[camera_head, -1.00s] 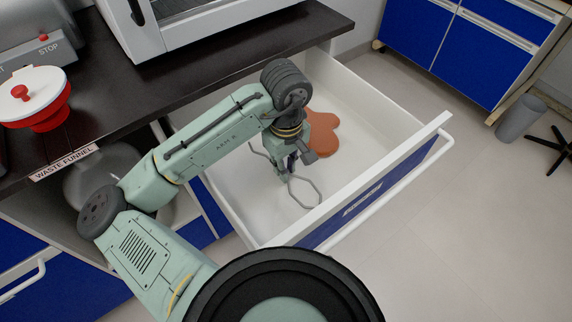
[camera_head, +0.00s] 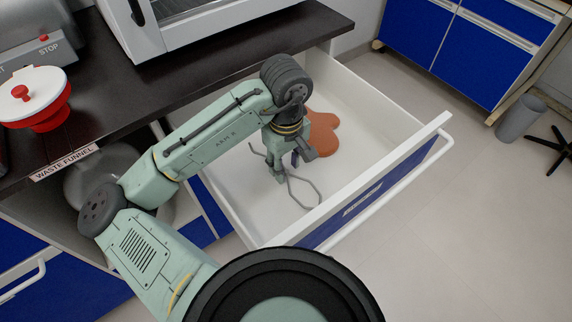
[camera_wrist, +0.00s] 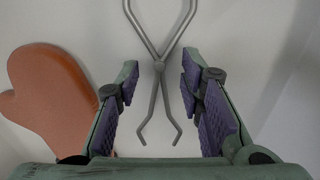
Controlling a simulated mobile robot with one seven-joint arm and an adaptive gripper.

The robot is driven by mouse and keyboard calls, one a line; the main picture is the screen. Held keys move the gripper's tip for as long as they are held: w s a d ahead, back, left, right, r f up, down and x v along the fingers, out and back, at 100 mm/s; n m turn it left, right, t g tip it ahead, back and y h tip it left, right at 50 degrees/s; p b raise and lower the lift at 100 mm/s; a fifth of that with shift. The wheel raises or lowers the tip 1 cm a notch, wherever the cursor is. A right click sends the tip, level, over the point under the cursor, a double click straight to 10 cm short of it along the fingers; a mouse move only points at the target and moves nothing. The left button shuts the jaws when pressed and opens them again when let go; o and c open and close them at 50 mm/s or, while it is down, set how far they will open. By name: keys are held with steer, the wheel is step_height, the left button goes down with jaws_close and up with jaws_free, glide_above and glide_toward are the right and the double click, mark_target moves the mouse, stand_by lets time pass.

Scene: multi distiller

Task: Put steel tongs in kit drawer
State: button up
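The steel tongs (camera_head: 306,184) are a thin grey X-shaped tool inside the open kit drawer (camera_head: 380,165). In the wrist view the tongs (camera_wrist: 159,66) show over the white drawer floor and appear to lie on it. My gripper (camera_head: 280,175) is low inside the drawer, over the tongs. In the wrist view my gripper (camera_wrist: 158,68) is open, with one purple-padded finger on each side of the tongs' pivot. Gaps show between the tongs and both fingers. In the head view my gripper hides the middle of the tongs.
A brown-orange mitt (camera_head: 322,135) lies in the drawer beside the tongs, left of my gripper in the wrist view (camera_wrist: 50,95). Drawer walls surround my gripper. A dark countertop (camera_head: 130,110) with a waste funnel (camera_head: 40,95) stands to the left.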

mark_target(286, 170)
step_height(286, 170, up, 11)
steer(key=shift+p, duration=0.45)
steer(key=shift+r, duration=0.1)
stand_by(1.0)
